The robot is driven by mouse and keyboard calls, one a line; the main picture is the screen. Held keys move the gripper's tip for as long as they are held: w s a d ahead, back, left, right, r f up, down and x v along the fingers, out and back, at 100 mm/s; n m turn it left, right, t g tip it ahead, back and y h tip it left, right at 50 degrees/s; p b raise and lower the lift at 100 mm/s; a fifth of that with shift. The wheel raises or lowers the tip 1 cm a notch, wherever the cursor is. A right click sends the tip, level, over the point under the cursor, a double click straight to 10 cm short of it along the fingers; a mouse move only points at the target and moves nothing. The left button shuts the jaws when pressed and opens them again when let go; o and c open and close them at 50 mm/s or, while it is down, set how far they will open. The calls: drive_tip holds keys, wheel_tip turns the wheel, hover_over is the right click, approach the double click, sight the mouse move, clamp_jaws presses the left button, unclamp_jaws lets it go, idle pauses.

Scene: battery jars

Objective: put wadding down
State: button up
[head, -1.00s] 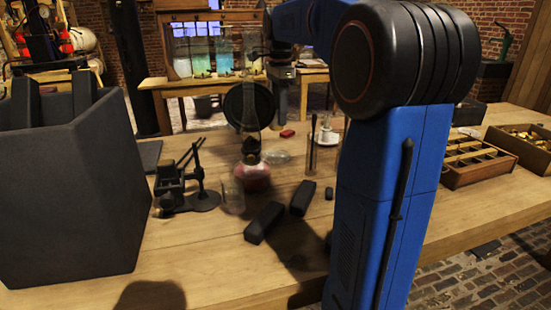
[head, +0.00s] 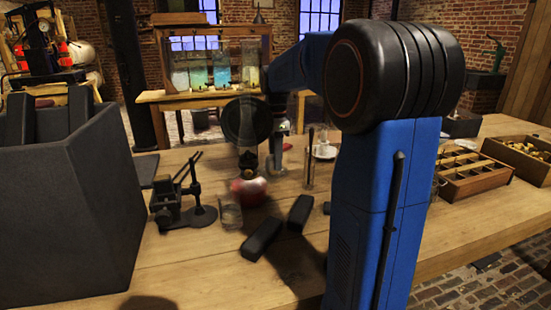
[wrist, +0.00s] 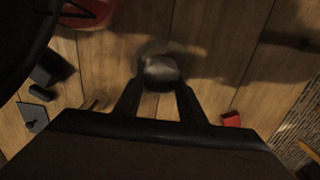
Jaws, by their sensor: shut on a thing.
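The wadding (wrist: 162,70) is a small pale, blurred lump between the fingertips of my gripper (wrist: 160,82) in the wrist view. My gripper is shut on it, low over the wooden table (wrist: 210,50). In the head view my gripper (head: 277,155) points down at the middle of the table, partly hidden by the dark wrist parts. The wadding shows there as a pale patch (head: 275,168) under it. I cannot tell whether the wadding touches the wood.
A red-based glass vessel (head: 248,190) and a clear glass (head: 230,211) stand left of my gripper. Two black blocks (head: 262,238) lie in front. A small red piece (wrist: 231,119) lies near the fingers. A divided wooden box (head: 472,179) stands at right.

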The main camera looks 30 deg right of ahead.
drive_tip(key=shift+f, duration=0.1)
drive_tip(key=o, duration=1.1)
wheel_tip(320, 180, up, 12)
idle(0.4)
